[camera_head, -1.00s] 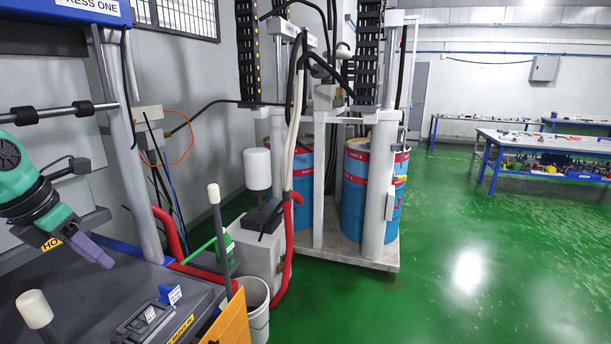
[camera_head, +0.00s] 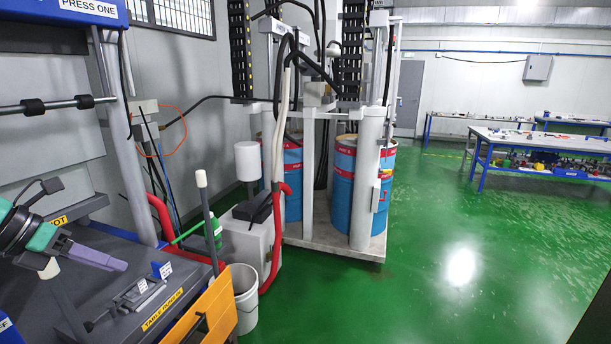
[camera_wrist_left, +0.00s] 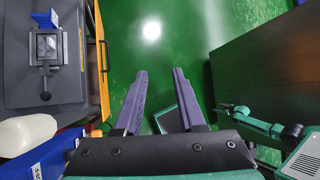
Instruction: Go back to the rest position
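My left gripper (camera_head: 122,265) is at the left of the head view, above the dark press table (camera_head: 130,250). Its purple fingers point right and slightly down. In the left wrist view the two fingers (camera_wrist_left: 160,73) stand apart with green floor between them, so it is open and empty. My right gripper is not seen in the head view.
A small dark fixture (camera_head: 140,295) and an orange panel (camera_head: 212,315) are on the table's right side. A white bucket (camera_head: 245,305) and the drum pump stand with blue drums (camera_head: 342,190) lie beyond. The green floor (camera_head: 460,240) at right is clear.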

